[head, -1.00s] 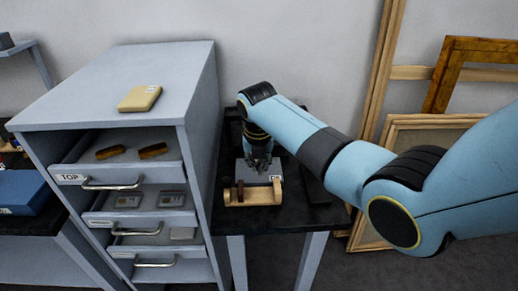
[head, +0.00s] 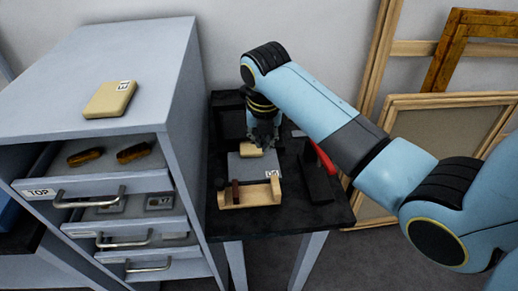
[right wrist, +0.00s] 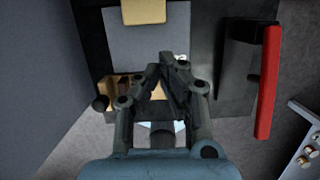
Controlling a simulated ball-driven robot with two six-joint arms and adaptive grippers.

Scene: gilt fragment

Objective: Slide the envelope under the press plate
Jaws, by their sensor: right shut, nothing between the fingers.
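A flat grey piece (head: 243,168), which may be the envelope or the press plate, lies on the black side table behind a light wooden holder (head: 252,196). The grey piece also shows in the right wrist view (right wrist: 150,45). A small tan block (head: 250,150) rests at its far end. My right gripper (head: 265,143) points down over the right part of the grey piece, shut and empty. Its fingertips (right wrist: 160,72) show in the right wrist view, near the wooden holder's end of the grey piece; contact cannot be told. My left gripper is not in view.
A black device with a red handle (head: 325,159) stands right of the grey piece. A grey drawer cabinet (head: 150,60) stands close on the left, its drawers partly open. A labelled tan pad (head: 110,99) lies on its top. Wooden frames (head: 440,120) lean at right.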

